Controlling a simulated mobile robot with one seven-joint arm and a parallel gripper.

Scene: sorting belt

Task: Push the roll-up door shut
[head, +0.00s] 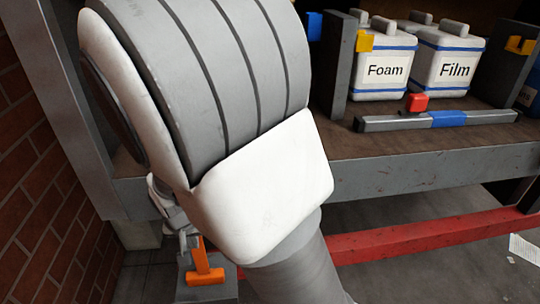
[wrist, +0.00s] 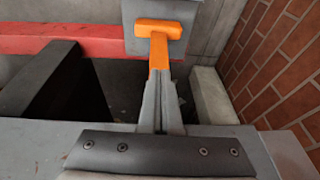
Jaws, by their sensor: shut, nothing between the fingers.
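My gripper (wrist: 160,88) is shut and empty in the wrist view, its fingers together and pointing up the picture. Just beyond the tips is an orange T-shaped handle (wrist: 160,29) on a grey plate (wrist: 134,45). I cannot tell whether the tips touch it. In the head view my gripper (head: 186,240) is partly hidden behind my arm, near the same orange handle (head: 206,276) below the bench. No roll-up door can be clearly made out; I cannot tell whether the grey plate belongs to one.
A bench (head: 430,167) carries white jugs labelled Foam (head: 385,70) and Film (head: 454,70), and a grey bar with a blue band (head: 448,119). A red beam (head: 420,232) runs low beneath it. A brick wall (head: 30,190) stands close on the left.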

